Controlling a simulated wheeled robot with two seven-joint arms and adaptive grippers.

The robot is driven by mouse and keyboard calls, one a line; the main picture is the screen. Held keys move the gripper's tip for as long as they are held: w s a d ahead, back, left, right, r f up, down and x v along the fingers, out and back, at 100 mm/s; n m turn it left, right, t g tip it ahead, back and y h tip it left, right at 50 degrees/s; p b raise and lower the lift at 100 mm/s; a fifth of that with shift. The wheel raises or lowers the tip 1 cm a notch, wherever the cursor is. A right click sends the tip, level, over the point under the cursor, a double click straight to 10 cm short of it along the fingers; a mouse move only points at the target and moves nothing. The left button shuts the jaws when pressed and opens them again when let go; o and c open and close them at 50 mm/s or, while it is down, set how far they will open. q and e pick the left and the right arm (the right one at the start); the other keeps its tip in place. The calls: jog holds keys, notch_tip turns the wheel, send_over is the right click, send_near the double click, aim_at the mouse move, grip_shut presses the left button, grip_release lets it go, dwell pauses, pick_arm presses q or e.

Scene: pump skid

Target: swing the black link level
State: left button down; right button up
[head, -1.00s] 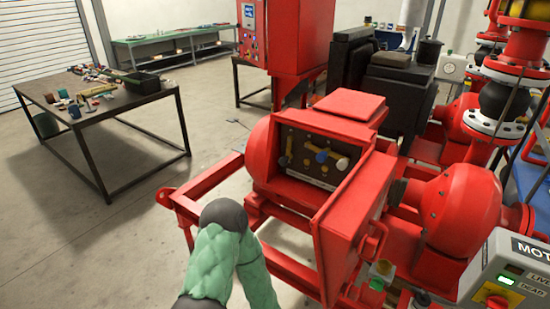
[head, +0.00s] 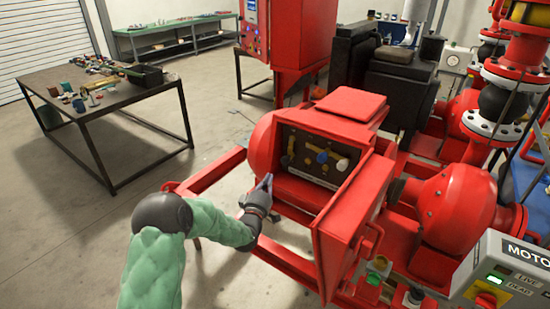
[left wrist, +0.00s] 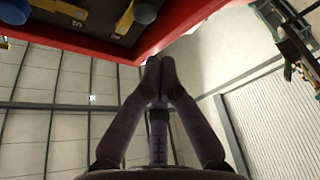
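The open red box (head: 345,205) holds a dark panel with small fittings. A blue knob (head: 322,157), a pale-ended fitting (head: 342,164) and yellowish pieces show on it. I cannot clearly pick out the black link against the dark panel in the head view. My right gripper is out of view.
The box's red door (head: 350,225) stands open at the right of the opening. Red frame rails (head: 215,172) run below my left arm. A grey motor control box (head: 500,275) is at lower right. A cluttered table (head: 100,95) stands at left, with clear floor between.

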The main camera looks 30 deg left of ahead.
pick_arm(q)
jog(key=shift+a+r, duration=0.15)
jog(key=shift+r, duration=0.1)
jog(key=b+x, duration=0.1)
jog(key=x, duration=0.9)
